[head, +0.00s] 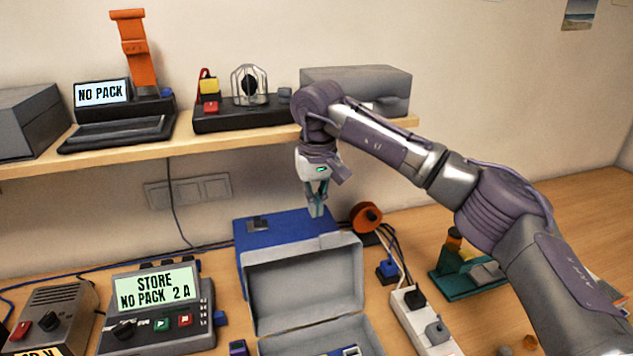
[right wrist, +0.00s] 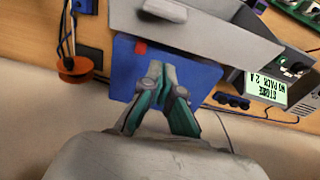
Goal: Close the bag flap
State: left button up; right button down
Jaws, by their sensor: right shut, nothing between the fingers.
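A grey bag with stiff, box-like sides stands open on the bench; its flap (head: 305,287) is raised and leans back, and the bag's inside shows at the bottom edge of the head view. In the right wrist view the flap (right wrist: 210,32) lies beyond my fingertips. My right gripper (head: 316,211) is shut and empty, pointing down just behind the flap's top edge, above a blue box (head: 270,226). In the right wrist view my gripper (right wrist: 166,84) is over the blue box (right wrist: 125,70), apart from the flap as far as I can tell.
A meter reading "STORE NO PACK 2 A" (head: 157,290) stands left of the bag. An orange spool (head: 366,216), cables and a white power strip (head: 422,318) lie to the right. A wooden shelf (head: 110,155) with devices and a grey case (head: 375,88) runs behind my arm.

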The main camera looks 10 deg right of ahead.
jog(key=shift+s+d+f+p, duration=0.1)
jog(key=shift+s+f+p, duration=0.4)
jog(key=shift+s+p, duration=0.3)
jog(key=shift+s+f+p, duration=0.45)
jog(key=shift+s+p, duration=0.1)
jog(key=shift+s, duration=0.45)
jog(key=shift+w+f, duration=0.1)
jog(key=shift+w, duration=0.05)
